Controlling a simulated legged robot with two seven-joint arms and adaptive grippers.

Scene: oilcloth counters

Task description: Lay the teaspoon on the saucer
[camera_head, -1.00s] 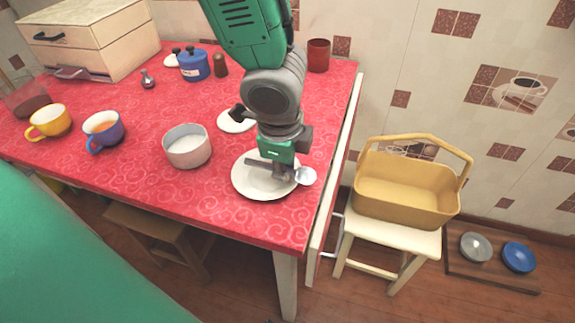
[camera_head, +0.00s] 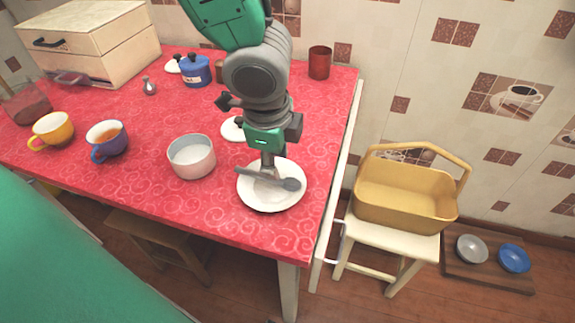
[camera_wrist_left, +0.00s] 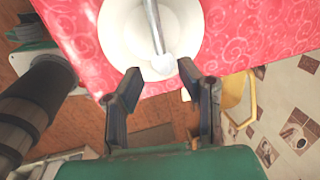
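The teaspoon (camera_head: 290,184) is grey and lies across the white saucer (camera_head: 270,203) near the right front corner of the red table, its bowl towards the right. My left gripper (camera_head: 268,168) is just above the saucer, over the spoon's handle in the head view. I cannot tell whether a finger touches the spoon. My right gripper is in neither view.
A white sugar bowl (camera_head: 191,160) stands left of the saucer, and a white lid (camera_head: 232,130) lies behind it, partly hidden by my arm. Blue (camera_head: 106,141) and yellow (camera_head: 52,129) cups stand farther left. A yellow basket (camera_head: 405,195) sits on a stool beyond the table edge.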

